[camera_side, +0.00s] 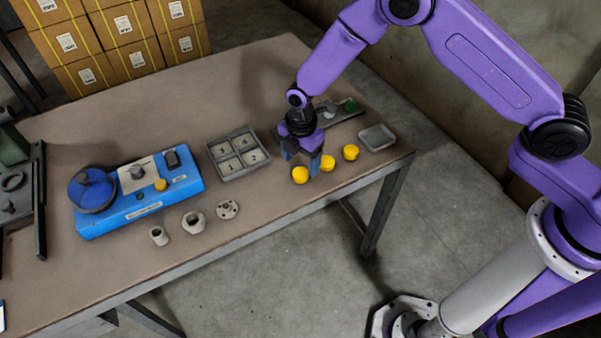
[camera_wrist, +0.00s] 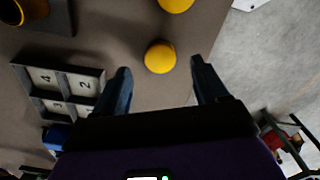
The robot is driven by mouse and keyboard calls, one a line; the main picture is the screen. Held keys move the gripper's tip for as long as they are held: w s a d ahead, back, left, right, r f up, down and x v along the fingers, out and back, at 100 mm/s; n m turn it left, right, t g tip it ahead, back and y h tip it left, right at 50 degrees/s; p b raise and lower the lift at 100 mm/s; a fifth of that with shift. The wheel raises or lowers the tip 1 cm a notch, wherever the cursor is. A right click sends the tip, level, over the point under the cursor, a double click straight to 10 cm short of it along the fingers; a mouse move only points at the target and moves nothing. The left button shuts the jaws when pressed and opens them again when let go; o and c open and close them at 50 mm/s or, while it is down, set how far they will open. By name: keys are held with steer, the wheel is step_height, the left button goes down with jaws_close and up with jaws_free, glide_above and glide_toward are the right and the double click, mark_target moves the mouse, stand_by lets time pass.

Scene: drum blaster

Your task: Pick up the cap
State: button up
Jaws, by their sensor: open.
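Three rounded yellow caps stand in a row near the table's front edge in the side view: a left one (camera_side: 300,175), a middle one (camera_side: 327,163) and a right one (camera_side: 350,152). My gripper (camera_side: 302,160) is open and empty, pointing down at the left end of this row. In the wrist view, one yellow cap (camera_wrist: 160,57) lies between the lines of my two spread fingers (camera_wrist: 160,73), just past the tips and apart from both. Another yellow cap (camera_wrist: 176,4) is cut off by the top edge. I cannot tell how high the fingertips are above the table.
A grey numbered tray (camera_side: 238,167) with compartments stands left of my gripper. A blue drum device (camera_side: 140,205) is farther left, with small grey parts (camera_side: 193,221) in front. A shallow grey dish (camera_side: 377,137) is at the right. The table's front edge is close to the caps.

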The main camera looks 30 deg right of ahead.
mark_target(302, 172)
steer(key=shift+w+d+f, duration=0.1)
steer(key=shift+d+f, duration=0.05)
steer(key=shift+f, duration=1.8)
steer(key=c, duration=1.1)
